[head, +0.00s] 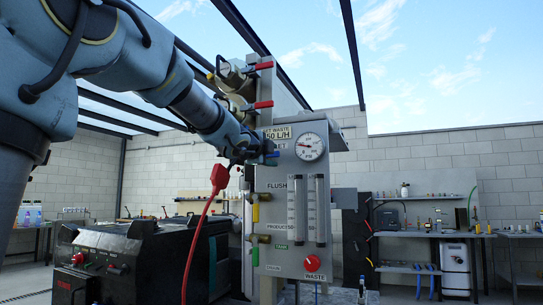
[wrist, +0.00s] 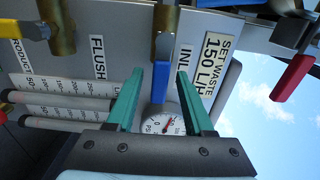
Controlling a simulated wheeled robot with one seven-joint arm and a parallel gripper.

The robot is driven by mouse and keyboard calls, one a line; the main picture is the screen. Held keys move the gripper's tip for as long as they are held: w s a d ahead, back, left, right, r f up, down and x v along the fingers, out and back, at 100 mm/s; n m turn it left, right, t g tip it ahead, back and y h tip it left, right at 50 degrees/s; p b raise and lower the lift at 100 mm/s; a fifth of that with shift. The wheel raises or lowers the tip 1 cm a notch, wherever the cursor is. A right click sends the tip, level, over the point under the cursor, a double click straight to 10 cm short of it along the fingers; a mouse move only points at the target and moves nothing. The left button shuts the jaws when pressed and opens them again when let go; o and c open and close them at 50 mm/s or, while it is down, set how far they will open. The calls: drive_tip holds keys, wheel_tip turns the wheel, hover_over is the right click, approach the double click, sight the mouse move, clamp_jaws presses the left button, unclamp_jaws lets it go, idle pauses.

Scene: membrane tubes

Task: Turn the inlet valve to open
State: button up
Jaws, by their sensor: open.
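The inlet valve has a blue lever handle (wrist: 163,52) on a brass body, beside a partly hidden label starting "INL" in the wrist view. In the head view the blue handle (head: 271,154) shows small at the left edge of the grey panel. My gripper (wrist: 160,76) is open, with its two green fingers on either side of the blue handle's free end. Gaps show on both sides and I see no contact. In the head view my gripper (head: 243,153) is at the panel's upper left edge, its fingers mostly hidden.
The grey panel (head: 279,256) carries a pressure gauge (head: 310,147), two flow tubes (head: 309,210) and a red waste knob (head: 312,263). Red-handled valves (head: 263,104) sit above and a yellow-handled valve (head: 255,212) below. A red plug with hose (head: 219,177) hangs below my gripper.

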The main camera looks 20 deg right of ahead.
drive_tip(key=v, duration=1.1)
drive_tip(key=shift+b, duration=0.4)
drive_tip(key=shift+d, duration=0.15)
drive_tip(key=w+a+f+n+g+y, duration=0.1)
drive_tip(key=w+a+f+n+y, duration=0.15)
drive_tip(key=a+f+n, duration=0.55)
drive_tip(key=w+a+f+n+g+y, duration=0.1)
drive_tip(key=w+a+f+y, duration=0.2)
drive_tip(key=f, duration=0.8)
drive_tip(key=w+a+f+n+y, duration=0.1)
drive_tip(key=a+f+n+y, duration=0.45)
drive_tip(key=f, duration=0.45)
drive_tip(key=s+a+f+n+g+y, duration=0.1)
drive_tip(key=s+a+f+n+g, duration=0.3)
drive_tip(key=s+a+f, duration=0.3)
drive_tip(key=s+a+f+n+g+y, duration=0.1)
drive_tip(key=s+a+f+n+g, duration=0.3)
drive_tip(key=f, duration=1)
drive_tip(key=s+a+n, duration=0.3)
drive_tip(key=s, duration=0.2)
drive_tip(key=shift+s+a+g, duration=0.25)
drive_tip(key=shift+g, duration=0.05)
drive_tip(key=shift+n, duration=0.25)
